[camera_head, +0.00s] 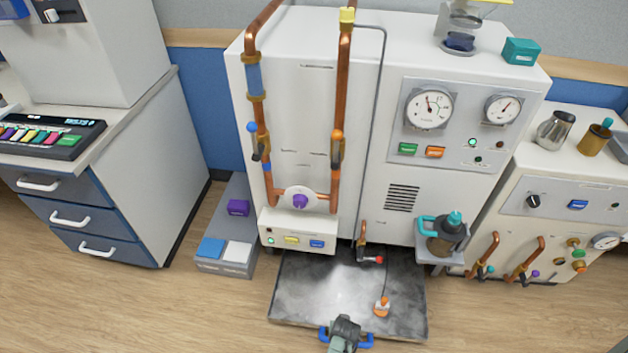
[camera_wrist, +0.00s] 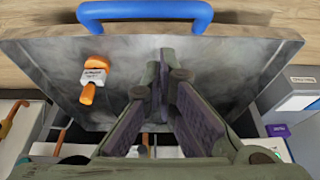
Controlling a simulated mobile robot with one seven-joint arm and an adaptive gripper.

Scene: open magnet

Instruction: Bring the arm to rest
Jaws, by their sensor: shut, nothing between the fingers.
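My gripper (camera_head: 345,328) shows at the bottom middle of the head view, over the front edge of a grey metal tray (camera_head: 310,290) with a blue handle (camera_head: 365,341). In the wrist view my gripper (camera_wrist: 165,70) is shut with its fingertips together and nothing held. The tray (camera_wrist: 225,60) lies beyond the fingertips, with its blue handle (camera_wrist: 145,12) at the top. An orange tag-like piece with a white label (camera_head: 381,306) is on the tray, apart from my gripper. Most of my arm is out of view.
A white cabinet (camera_head: 300,110) with copper pipes and gauges stands behind the tray. A teal-handled vessel (camera_head: 447,235) sits on a bracket at right. A grey box (camera_head: 228,215) with coloured pads stands left. Wooden floor (camera_head: 180,310) is open at front left.

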